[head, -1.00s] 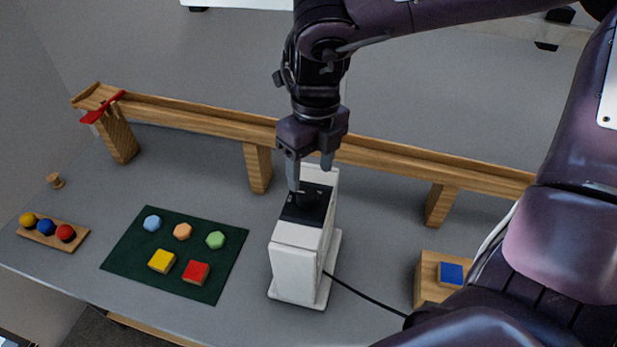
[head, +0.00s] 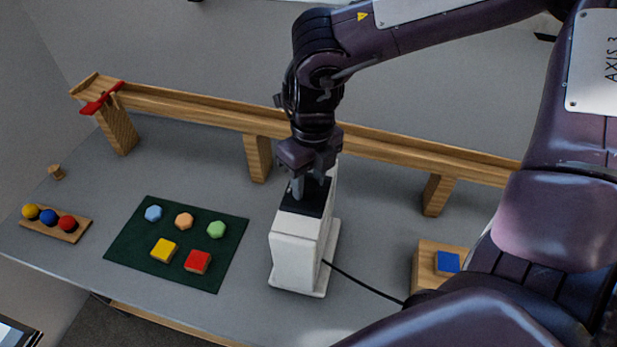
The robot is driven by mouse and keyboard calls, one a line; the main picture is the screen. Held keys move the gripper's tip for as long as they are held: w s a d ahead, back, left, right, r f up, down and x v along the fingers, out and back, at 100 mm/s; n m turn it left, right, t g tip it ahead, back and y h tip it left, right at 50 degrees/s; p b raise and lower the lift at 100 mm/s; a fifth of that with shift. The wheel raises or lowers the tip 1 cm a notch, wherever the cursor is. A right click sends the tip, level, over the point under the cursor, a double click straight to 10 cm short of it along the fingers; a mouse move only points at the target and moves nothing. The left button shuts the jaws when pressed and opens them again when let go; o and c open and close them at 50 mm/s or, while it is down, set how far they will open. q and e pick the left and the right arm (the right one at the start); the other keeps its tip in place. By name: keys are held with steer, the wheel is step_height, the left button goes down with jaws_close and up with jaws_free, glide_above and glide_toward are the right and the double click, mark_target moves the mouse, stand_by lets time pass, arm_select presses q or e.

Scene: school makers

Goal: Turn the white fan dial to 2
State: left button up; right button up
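The white fan's base (head: 296,260) stands upright on the grey table, with a black top panel (head: 290,203). My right gripper (head: 310,192) points down onto this panel from above. Its fingers are close together over the spot where the dark dial is, and they hide the dial. I cannot tell whether the fingers touch the dial or how it is turned. No number marks can be read. My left gripper is not in view.
A wooden ramp (head: 205,108) on posts runs behind the fan. A green mat (head: 132,245) with colored pieces and a ball rack (head: 62,228) lie left. A wooden block (head: 427,266) with a blue square stands right. A black cable (head: 362,289) leaves the base.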

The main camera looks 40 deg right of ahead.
steer(key=shift+c, duration=0.7)
steer(key=shift+f+m+b, duration=0.15)
steer(key=shift+m+b, duration=0.85)
steer(key=shift+b, duration=0.25)
steer(key=m+b, duration=0.4)
steer(key=shift+a, duration=0.1)
steer(key=m+b, duration=0.3)
steer(key=m, duration=0.1)
steer(key=shift+m+t, duration=0.3)
steer(key=shift+m, duration=0.1)
steer(key=shift+a+r+m+h+b, duration=0.1)
steer(key=shift+m+h+b, duration=0.05)
steer(key=shift+m+b, duration=0.95)
steer(key=shift+a+r+m+h+b, duration=0.15)
steer(key=shift+m+b, duration=0.5)
steer(key=shift+m, duration=0.75)
steer(key=shift+d, duration=0.1)
steer(key=o, duration=1)
